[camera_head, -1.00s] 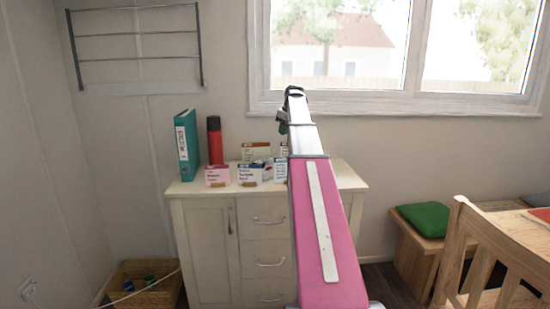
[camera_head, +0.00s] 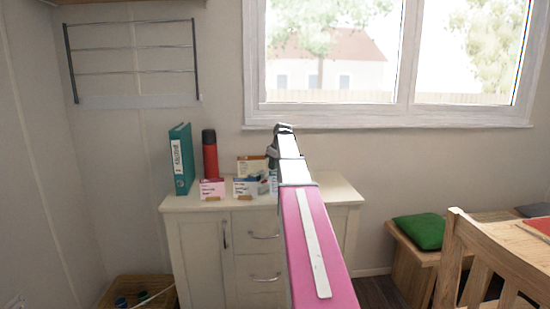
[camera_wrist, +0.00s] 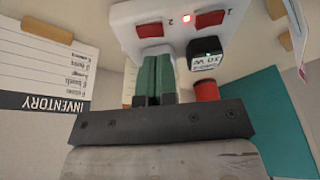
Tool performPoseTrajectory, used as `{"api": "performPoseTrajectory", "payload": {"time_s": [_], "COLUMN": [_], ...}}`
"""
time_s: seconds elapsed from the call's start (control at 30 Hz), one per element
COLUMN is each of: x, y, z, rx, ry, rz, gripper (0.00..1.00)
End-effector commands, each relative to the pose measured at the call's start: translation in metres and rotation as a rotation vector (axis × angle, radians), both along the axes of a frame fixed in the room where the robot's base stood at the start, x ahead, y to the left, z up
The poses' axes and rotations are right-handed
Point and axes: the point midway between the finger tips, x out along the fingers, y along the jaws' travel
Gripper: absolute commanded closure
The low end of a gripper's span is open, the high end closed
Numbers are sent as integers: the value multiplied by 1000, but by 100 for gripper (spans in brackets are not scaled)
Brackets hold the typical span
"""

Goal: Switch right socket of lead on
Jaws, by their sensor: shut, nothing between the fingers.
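In the wrist view the white lead (camera_wrist: 190,8) is at the top, seen upside down. It has two red switches: one (camera_wrist: 150,30) on the left of the picture by the number 2, one (camera_wrist: 208,20) on the right by the number 1. A small red light between them is lit. A black plug-in block (camera_wrist: 205,52) sits below the right switch. My gripper (camera_wrist: 155,52) has green fingers, shut and empty, with tips just under the left switch. Contact cannot be told. In the head view my gripper (camera_head: 273,157) is above the cabinet; the lead is not distinguishable there.
The white cabinet (camera_head: 200,204) bears a teal binder (camera_head: 181,160), a red flask (camera_head: 210,153) and several small boxes (camera_head: 251,166). The window (camera_head: 400,60) is behind. A basket (camera_head: 130,288) stands at the lower left. A wooden chair (camera_head: 485,255) is on the right. An inventory sheet (camera_wrist: 40,65) shows in the wrist view.

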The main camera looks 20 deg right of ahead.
Motion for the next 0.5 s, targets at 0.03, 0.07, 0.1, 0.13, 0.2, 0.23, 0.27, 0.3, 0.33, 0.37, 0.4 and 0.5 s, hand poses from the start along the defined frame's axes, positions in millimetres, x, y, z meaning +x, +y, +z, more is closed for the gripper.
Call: {"api": "performPoseTrajectory", "payload": {"time_s": [0.03,0.07,0.1,0.13,0.2,0.23,0.27,0.3,0.33,0.37,0.4,0.5], "x": [-2,-2,-2,-2,-2,-2,-2,-2,-2,-2,-2,-2], "y": [1,2,2,2,3,3,3,3,3,3,3,3], "z": [-8,-11,-15,-17,-22,-23,-24,-25,-26,-26,-26,-26], "rx": [0,0,0,0,0,0,0,0,0,0,0,0], "ry": [1,1,1,1,0,0,0,0,0,0,0,0], "rz": [0,0,0,0,0,0,0,0,0,0,1,1], "gripper": [100,100,100,100,100,100,100,100,100,100,100,100]}}
